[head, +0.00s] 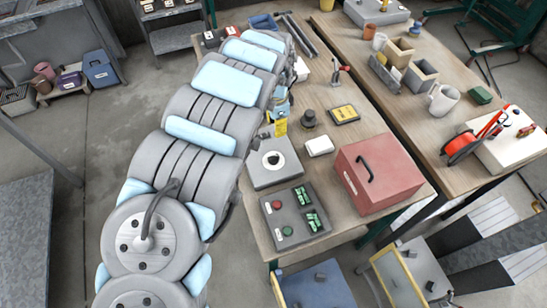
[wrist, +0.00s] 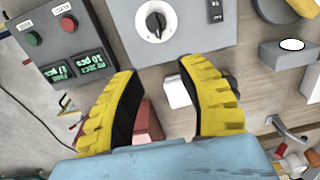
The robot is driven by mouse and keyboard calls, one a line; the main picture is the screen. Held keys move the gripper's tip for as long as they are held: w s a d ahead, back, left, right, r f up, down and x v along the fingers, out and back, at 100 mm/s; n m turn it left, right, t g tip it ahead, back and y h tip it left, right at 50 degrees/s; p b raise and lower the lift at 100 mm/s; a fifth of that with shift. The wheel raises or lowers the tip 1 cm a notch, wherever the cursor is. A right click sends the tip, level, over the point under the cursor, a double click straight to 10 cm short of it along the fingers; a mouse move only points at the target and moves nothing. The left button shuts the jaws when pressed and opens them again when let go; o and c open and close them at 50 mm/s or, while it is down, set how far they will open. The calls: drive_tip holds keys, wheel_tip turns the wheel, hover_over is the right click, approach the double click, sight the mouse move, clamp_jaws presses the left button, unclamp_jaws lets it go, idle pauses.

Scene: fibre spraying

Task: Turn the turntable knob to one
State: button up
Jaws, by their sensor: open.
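The turntable knob (wrist: 156,21) is a dark round dial on a pale grey box (wrist: 128,38), at the top centre of the wrist view. A white mark shows on the knob, but its scale is too small to read. In the head view the knob (head: 271,158) and its box (head: 280,173) sit on the wooden workbench beside my arm. My gripper (wrist: 158,72) has yellow, dark-padded fingers. They are spread apart and empty, pointing toward the box with the knob beyond the fingertips. In the head view my arm hides most of the gripper.
A grey control box (head: 283,220) with red and green buttons and green displays adjoins the knob box. A red box (head: 373,158) with a black handle and a small white block (head: 320,146) stand to its right. A second bench (head: 435,125) holds cups and bins.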

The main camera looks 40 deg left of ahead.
drive_tip(key=b, duration=0.2)
approach(273, 156)
drive_tip(key=shift+w+d+f, duration=0.1)
drive_tip(key=shift+f, duration=1.4)
drive_tip(key=shift+d+f, duration=0.1)
drive_tip(key=shift+f, duration=1.4)
drive_tip(key=shift+w+f, duration=0.1)
drive_tip(key=shift+f, duration=1.95)
drive_tip(key=shift+a, duration=0.1)
clamp_jaws()
